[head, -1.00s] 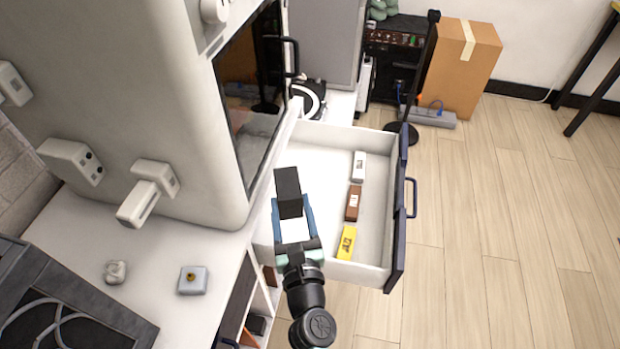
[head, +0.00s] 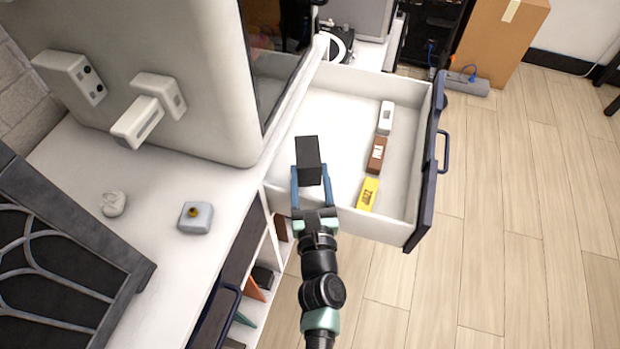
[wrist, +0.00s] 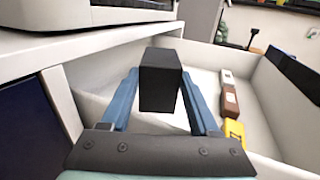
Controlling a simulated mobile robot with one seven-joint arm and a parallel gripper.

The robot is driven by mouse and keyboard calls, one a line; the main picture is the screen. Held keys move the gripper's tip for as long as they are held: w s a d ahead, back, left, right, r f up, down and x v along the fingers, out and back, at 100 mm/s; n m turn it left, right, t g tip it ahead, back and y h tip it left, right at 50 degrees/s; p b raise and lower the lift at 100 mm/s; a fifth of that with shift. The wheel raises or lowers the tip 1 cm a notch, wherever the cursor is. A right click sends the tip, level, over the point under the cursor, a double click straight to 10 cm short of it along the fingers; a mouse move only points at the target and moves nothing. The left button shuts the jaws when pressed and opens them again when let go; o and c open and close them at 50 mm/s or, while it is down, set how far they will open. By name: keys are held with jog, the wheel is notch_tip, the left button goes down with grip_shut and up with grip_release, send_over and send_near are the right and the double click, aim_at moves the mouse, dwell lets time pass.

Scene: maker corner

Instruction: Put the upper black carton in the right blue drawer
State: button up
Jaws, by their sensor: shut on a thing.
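The black carton (head: 308,153) is held between the blue fingers of my gripper (head: 311,178). In the wrist view the black carton (wrist: 160,80) sits at the fingertips of my gripper (wrist: 160,95), with white drawer floor behind it. The open drawer (head: 424,188) has white inner walls and a dark blue front with a handle. The carton appears over the near left part of the drawer; its height above the floor is hard to tell. The drawer holds a white box (head: 386,118), a brown box (head: 377,155) and a yellow box (head: 368,193) along its front side.
A large machine (head: 200,60) stands on the white counter (head: 150,255) left of the drawer. Open shelves (head: 262,275) are below. The drawer's middle floor is clear. A cardboard box (head: 503,40) stands on the floor behind.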

jog(key=shift+f+b, duration=0.4)
jog(key=shift+b, duration=0.1)
jog(key=shift+f, duration=0.15)
jog(key=o, duration=1.2)
jog(key=shift+f, duration=0.1)
jog(key=shift+c, duration=0.2)
jog(key=o, duration=0.3)
jog(key=shift+s+f, duration=0.1)
